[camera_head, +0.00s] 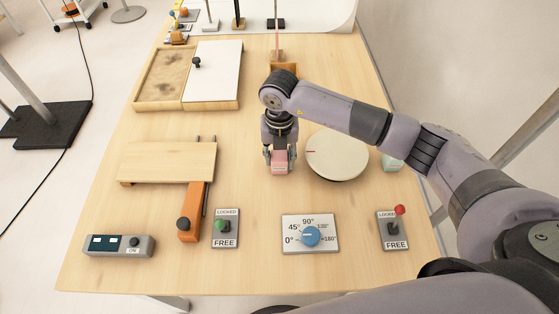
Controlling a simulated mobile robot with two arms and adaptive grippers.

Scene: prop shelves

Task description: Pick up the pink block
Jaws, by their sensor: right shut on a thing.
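The pink block (280,169) is between the fingers of my right gripper (279,161), near the middle of the wooden table. The gripper points down and is shut on the block. The fingers hide the block's sides, and I cannot tell whether it touches the table. My right arm comes in from the right and arches over the table. My left gripper is not in view.
A round white disc (338,155) lies just right of the gripper. A wooden panel (168,162) with an orange handle (195,207) is left. Two locked/free switches, a blue dial (311,236) and a grey box (118,244) line the front. A sliding-lid tray (160,77) stands behind.

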